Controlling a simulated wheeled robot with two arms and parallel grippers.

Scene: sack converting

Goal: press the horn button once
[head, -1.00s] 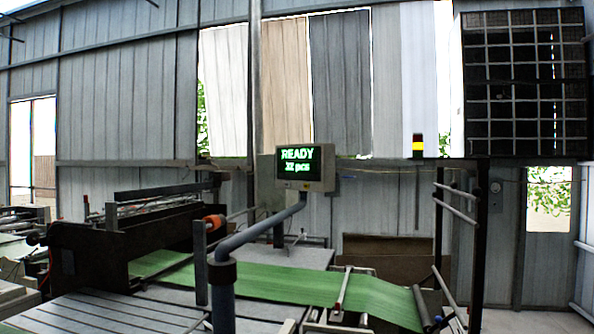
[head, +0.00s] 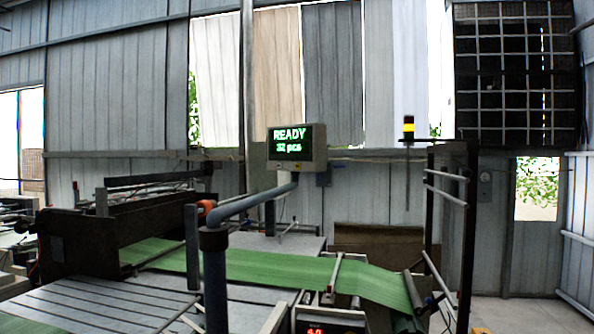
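I cannot make out a horn button in the head view. A display box (head: 297,149) on a bent grey-blue pipe reads "READY 32 pcs" in green. A control box (head: 328,318) with red digits shows at the bottom edge, mostly cut off, so any buttons on it are hidden. Neither of my grippers is in view.
A sack machine with a green sheet (head: 270,272) fills the left and middle. The pipe post (head: 215,285) stands in front. A signal lamp (head: 408,127) with a yellow band stands right of the display. Bare floor (head: 520,315) lies at the right.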

